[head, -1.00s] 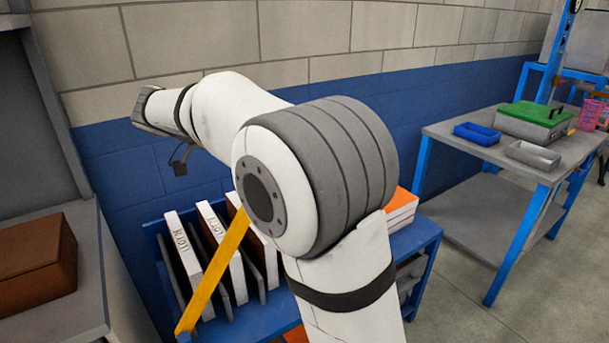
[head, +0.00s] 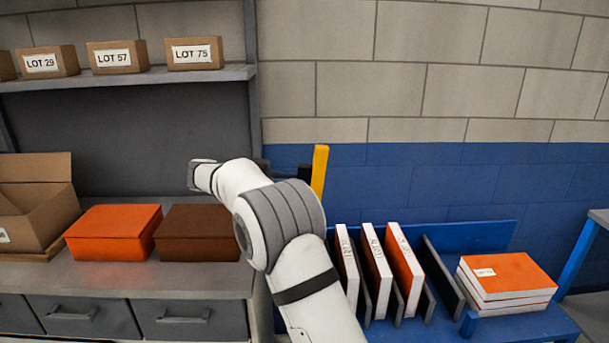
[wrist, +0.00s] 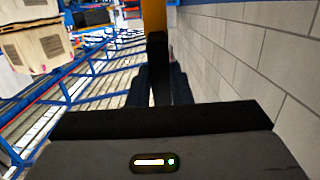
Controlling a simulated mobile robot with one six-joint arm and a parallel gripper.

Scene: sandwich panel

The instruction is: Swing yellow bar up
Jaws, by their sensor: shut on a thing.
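The yellow bar (head: 319,170) stands nearly upright just right of my arm in the head view, against the blue part of the wall. Its lower part is hidden behind my arm. In the wrist view the yellow bar (wrist: 158,15) shows at the top, beyond the fingertips. My gripper (wrist: 160,85) is shut on a dark piece in line with the bar, which seems to be its handle. In the head view the jaws are mostly hidden by my arm; a dark part shows just left of the bar.
A blue bench rack (head: 480,236) holds several white-edged panels (head: 377,262), with stacked orange panels (head: 507,276) to the right. A grey workbench (head: 205,282) at left carries an orange box (head: 113,232), a brown box (head: 198,232) and an open carton (head: 40,212). The wall is close behind.

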